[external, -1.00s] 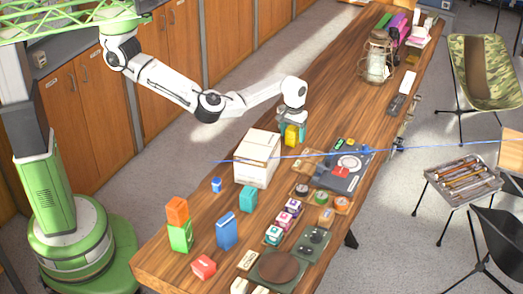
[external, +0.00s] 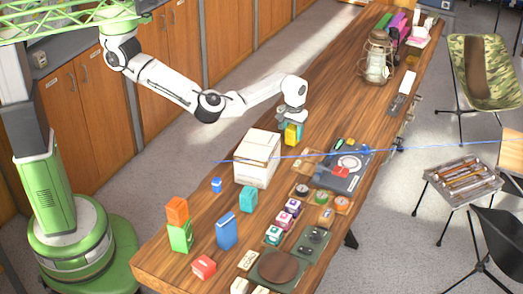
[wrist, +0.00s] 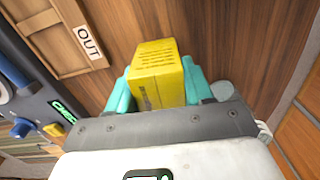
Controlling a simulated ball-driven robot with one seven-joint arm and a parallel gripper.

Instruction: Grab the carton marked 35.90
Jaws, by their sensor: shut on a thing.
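A yellow carton (external: 291,135) is held between the fingers of my gripper (external: 292,124), behind the white box on the long wooden table. The wrist view shows the yellow carton (wrist: 155,72) with a teal finger of my gripper (wrist: 157,88) pressed on each side. Dark printed lines and a barcode-like mark show on it, but no price is readable. I cannot tell if its base touches the table. Other cartons stand at the near end: blue (external: 227,230), teal (external: 248,198), orange (external: 177,209) on top of green (external: 181,237), and red (external: 203,267).
A large white box (external: 257,158) stands close in front of my gripper. A dark device (external: 346,172) and several small boxes lie to the right. A thin blue line crosses the picture. A lantern (external: 376,58) stands farther back. A wooden tray marked OUT (wrist: 62,35) is near the carton.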

